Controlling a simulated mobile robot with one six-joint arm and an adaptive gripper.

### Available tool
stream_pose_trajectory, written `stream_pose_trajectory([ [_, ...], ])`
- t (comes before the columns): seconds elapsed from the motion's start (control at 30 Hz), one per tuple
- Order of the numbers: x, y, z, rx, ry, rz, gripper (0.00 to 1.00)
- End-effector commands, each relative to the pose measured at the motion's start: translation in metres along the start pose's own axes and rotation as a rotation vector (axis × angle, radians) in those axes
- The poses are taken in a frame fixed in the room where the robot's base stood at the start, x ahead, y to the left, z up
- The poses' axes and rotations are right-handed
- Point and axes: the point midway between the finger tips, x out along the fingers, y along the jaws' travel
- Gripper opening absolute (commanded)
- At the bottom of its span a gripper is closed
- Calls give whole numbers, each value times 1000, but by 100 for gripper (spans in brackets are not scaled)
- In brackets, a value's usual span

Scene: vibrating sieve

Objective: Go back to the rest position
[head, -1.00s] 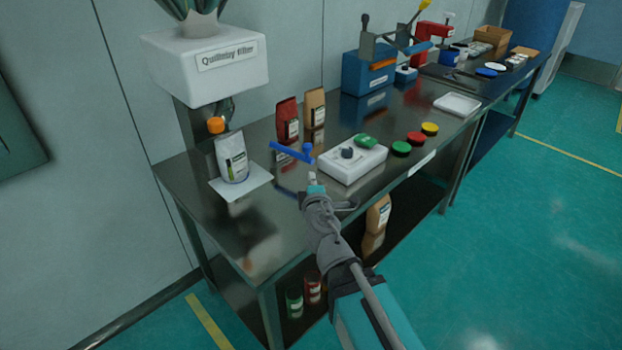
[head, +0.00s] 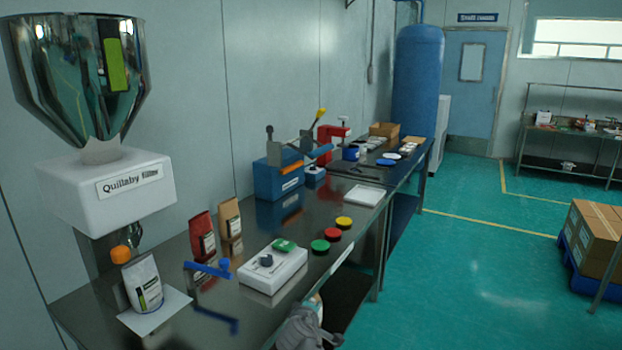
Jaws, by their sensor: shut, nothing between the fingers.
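My gripper (head: 302,328) shows as a grey shape at the bottom edge, by the front edge of the steel table (head: 258,318). It is shut and empty, and its fingers are hard to make out. It is apart from the items on the table. The rest of my arm is below the picture.
A white box (head: 262,277), red, green and yellow lids (head: 333,235), a blue tool (head: 208,270) and a white bag (head: 143,285) are on the table. The filler (head: 115,195) stands at left. Boxes on a blue pallet (head: 575,262) stand at right; the floor between is clear.

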Motion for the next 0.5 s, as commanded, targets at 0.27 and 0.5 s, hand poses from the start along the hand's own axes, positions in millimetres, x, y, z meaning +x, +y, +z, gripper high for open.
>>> stream_pose_trajectory([
  [0.27,14,-6,111,306,-371,-180,0],
  [0.5,-2,-25,182,551,-656,-378,0],
])
